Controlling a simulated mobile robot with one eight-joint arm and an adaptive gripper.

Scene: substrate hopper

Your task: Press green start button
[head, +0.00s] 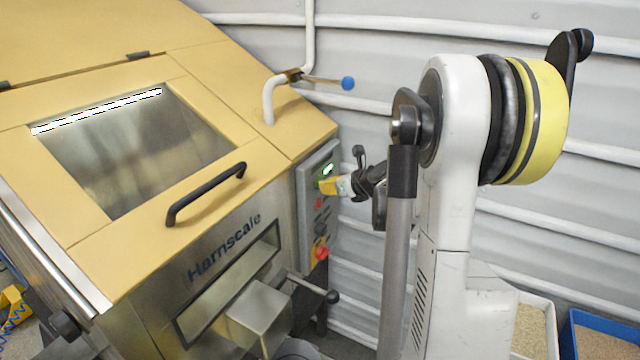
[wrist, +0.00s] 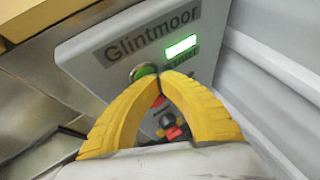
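The green button (wrist: 143,71) sits on the grey control panel (wrist: 85,62), below the Glintmoor label. In the wrist view the fingertips of my gripper (wrist: 163,74) overlap its right side. My gripper's two yellow fingers meet at the tips with nothing visible between them. In the head view my gripper (head: 324,186) is at the panel's upper part (head: 307,195) and hides the green button. I cannot tell whether the fingertips touch the button. A lit green display marked START (wrist: 181,47) is above and right of the fingertips.
Below the green button are a red button (wrist: 158,100), partly behind my fingers, and a red knob (wrist: 173,132). The yellow hopper (head: 270,150) stands left of the panel. A ribbed wall (head: 590,110) is on the right. A blue-knobbed lever (head: 347,83) sticks out above.

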